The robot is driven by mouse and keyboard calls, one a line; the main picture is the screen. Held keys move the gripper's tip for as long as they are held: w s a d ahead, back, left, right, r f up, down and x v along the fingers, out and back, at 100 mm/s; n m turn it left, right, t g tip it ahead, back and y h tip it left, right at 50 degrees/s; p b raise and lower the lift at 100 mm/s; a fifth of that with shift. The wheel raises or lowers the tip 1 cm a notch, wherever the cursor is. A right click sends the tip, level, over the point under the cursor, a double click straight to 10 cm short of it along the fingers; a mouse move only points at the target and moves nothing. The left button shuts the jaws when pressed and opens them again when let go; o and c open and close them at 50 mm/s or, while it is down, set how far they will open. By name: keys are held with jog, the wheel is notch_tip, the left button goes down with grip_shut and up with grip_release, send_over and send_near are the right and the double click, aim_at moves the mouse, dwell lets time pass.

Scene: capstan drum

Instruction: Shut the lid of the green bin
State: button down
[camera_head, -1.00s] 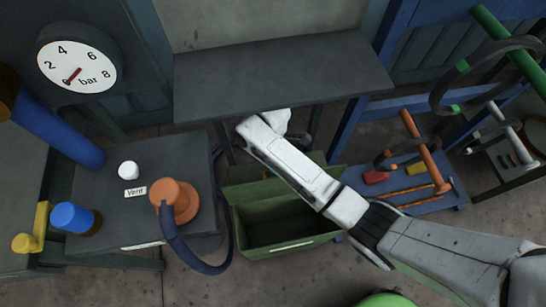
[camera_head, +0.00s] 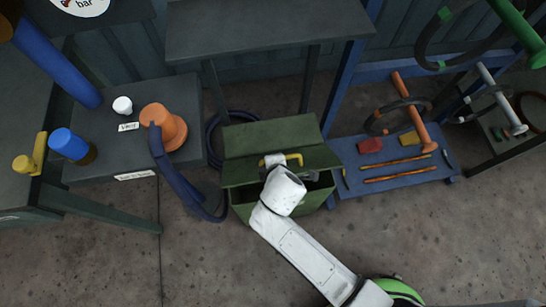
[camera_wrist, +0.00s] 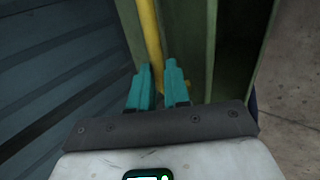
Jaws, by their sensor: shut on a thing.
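The green bin (camera_head: 243,212) stands on the floor at the middle of the head view. Its dark opening shows in part beside my wrist. A green lid panel (camera_head: 236,172) with a yellow handle (camera_head: 294,157) stands partly open over the opening, and my arm hides some of it. My gripper (camera_wrist: 158,72) has its teal fingers on either side of the yellow handle (camera_wrist: 150,30) in the wrist view and is shut on it. In the head view my wrist covers the fingers.
A low blue platform (camera_head: 400,183) with tools is close on the bin's right. A dark table (camera_head: 265,35) stands behind. A workbench (camera_head: 110,170) with an orange fitting (camera_head: 165,128) and a drooping blue hose (camera_head: 175,185) is on the left. The front floor is clear.

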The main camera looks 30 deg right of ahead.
jog(key=s+f+t+b, duration=0.1)
jog(key=b, duration=0.2)
jog(key=s+a+f+t+b, duration=0.1)
jog(key=f+b, duration=0.1)
jog(key=b, duration=0.1)
jog(key=shift+s+f+h, duration=0.3)
jog(key=shift+s+h, duration=0.05)
jog(key=shift+h, duration=0.05)
jog(key=s+a+f+t+b, duration=0.1)
jog(key=f+b, duration=0.4)
jog(key=b, duration=0.7)
jog(key=shift+s+f+t+h, duration=0.35)
jog(key=shift+s+t, duration=0.55)
jog(key=shift+s, duration=0.5)
jog(key=c, duration=1.1)
grip_release()
jog(key=p+v, duration=0.1)
jog(key=v, duration=0.9)
jog(key=shift+s+a+r, duration=0.15)
jog(key=shift+a+r, duration=0.05)
jog(key=shift+r, duration=0.2)
